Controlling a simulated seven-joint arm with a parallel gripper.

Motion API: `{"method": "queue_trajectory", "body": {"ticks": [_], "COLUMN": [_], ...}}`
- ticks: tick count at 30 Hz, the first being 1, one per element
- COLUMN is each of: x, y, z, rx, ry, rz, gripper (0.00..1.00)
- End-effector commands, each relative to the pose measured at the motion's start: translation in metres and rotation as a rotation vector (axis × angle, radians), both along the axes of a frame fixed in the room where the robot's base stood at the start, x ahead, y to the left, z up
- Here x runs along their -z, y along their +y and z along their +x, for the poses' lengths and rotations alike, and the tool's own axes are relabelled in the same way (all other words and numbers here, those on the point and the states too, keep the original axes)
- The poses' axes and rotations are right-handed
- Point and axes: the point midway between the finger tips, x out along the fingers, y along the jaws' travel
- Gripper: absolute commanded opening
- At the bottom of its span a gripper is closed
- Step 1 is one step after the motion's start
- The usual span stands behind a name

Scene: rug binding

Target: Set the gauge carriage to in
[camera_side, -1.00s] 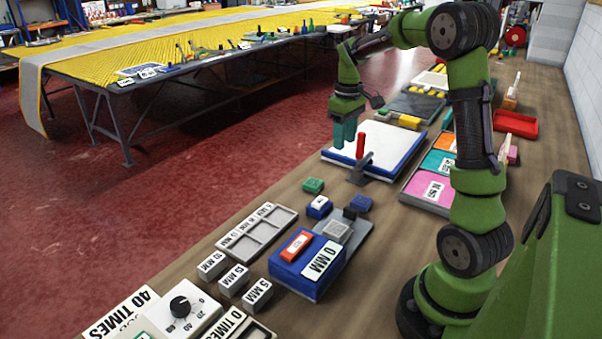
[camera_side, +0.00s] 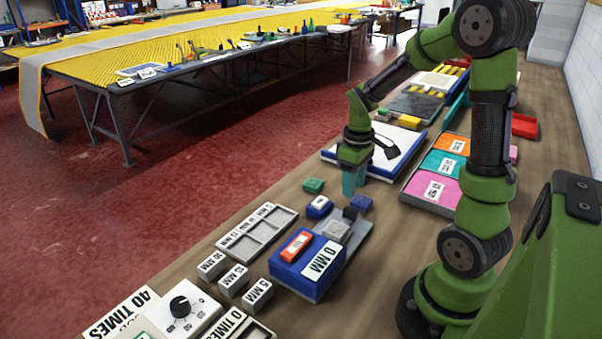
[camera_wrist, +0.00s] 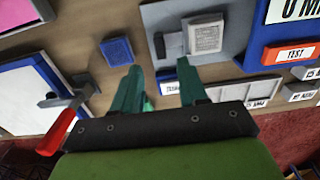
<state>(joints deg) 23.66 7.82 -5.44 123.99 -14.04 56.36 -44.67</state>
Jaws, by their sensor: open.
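The gauge has a grey plate (camera_side: 358,234) beside a blue block (camera_side: 310,285) labelled 0 MM. A pale grey block (camera_side: 336,230), which looks like the carriage, sits on the plate; it also shows in the wrist view (camera_wrist: 206,36). A small black piece (camera_side: 350,212) is at the plate's far end and shows left of the pale block in the wrist view (camera_wrist: 160,45). My gripper (camera_side: 354,188) is open and empty, pointing down beyond the plate's far end. In the wrist view its two fingers (camera_wrist: 160,92) are apart, below the pale block.
A small blue block (camera_side: 361,203) lies close to my gripper, with a blue-and-white block (camera_side: 319,207) and a green block (camera_side: 313,185) nearby. A red-handled tool (camera_wrist: 58,132) lies by the white-topped pad (camera_side: 378,172). A grey slotted tray (camera_side: 258,230) stands left of the gauge.

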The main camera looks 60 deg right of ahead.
Motion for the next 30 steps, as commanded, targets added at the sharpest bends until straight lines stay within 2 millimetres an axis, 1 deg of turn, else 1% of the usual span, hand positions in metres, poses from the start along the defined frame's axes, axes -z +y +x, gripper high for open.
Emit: {"method": "queue_trajectory", "body": {"ticks": [1, 3, 6, 10, 15, 23, 24, 25, 30], "x": [0.013, 0.027, 0.045, 0.062, 0.073, 0.074, 0.074, 0.074, 0.074], "y": [0.001, 0.001, 0.000, 0.000, 0.000, 0.000, 0.000, 0.000, 0.000], "z": [-0.001, -0.001, -0.001, 0.000, 0.000, 0.000, 0.000, 0.000, 0.000], "rx": [0.001, 0.000, 0.001, -0.001, 0.001, 0.000, 0.000, 0.000, 0.000], "ry": [0.006, 0.006, 0.004, 0.003, 0.000, -0.001, -0.001, -0.001, -0.001], "rz": [0.004, 0.004, 0.002, 0.002, 0.001, 0.000, 0.000, 0.000, 0.000], "gripper": [0.43, 0.43, 0.43, 0.43, 0.43, 0.43, 0.41, 0.36, 0.10]}}
